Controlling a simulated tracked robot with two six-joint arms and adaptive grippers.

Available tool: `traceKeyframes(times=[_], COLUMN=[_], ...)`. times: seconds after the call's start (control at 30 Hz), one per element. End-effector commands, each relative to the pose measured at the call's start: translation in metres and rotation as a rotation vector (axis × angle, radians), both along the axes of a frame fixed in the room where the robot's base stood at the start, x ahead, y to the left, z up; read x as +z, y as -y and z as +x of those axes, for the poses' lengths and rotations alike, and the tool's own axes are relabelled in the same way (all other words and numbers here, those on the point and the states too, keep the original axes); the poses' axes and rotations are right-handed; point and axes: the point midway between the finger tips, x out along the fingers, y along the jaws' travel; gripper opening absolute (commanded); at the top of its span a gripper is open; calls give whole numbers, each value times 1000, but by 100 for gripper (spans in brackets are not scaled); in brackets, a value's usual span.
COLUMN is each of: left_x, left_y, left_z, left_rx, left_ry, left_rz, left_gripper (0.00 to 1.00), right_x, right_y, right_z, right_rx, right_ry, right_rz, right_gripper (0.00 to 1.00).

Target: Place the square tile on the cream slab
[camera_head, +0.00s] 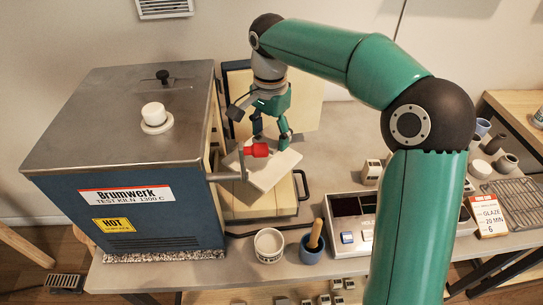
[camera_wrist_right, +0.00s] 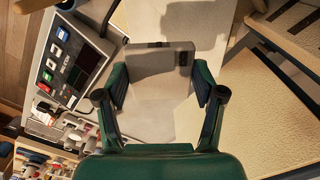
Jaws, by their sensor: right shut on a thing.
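The pale grey square tile (camera_head: 274,174) is in my right gripper (camera_head: 270,138) in the head view. The gripper points down, and the tile hangs tilted below its fingers. In the right wrist view the tile (camera_wrist_right: 157,66) sits between the two fingers of the right gripper (camera_wrist_right: 162,80). The cream slab (camera_head: 270,205) lies under the tile, just right of the kiln, and the tile hides part of it. A textured cream surface, likely this slab (camera_wrist_right: 272,110), shows right of the gripper in the wrist view. I cannot tell whether tile and slab touch. My left gripper is not in view.
The blue kiln (camera_head: 140,170) stands close on the left. Its red knob (camera_head: 257,150) shows in front of the tile. A white cup (camera_head: 268,245) and a blue mortar with pestle (camera_head: 313,245) stand in front.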

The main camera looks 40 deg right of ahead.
Motion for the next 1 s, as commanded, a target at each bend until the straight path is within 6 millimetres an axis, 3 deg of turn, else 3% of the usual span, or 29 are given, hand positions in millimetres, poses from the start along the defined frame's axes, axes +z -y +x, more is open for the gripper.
traceKeyframes(times=[0.1,0.53,0.97,1.0], left_x=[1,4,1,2], left_y=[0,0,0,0], left_z=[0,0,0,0], left_rx=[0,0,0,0], left_ry=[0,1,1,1], left_rz=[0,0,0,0], left_gripper=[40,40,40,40], right_x=[-21,-66,-75,-75], right_y=[0,-1,-1,-1], right_z=[0,1,1,1], right_rx=[0,3,2,2], right_ry=[-2,-3,1,1], right_rz=[1,-1,-1,0], right_gripper=[30,30,30,73])
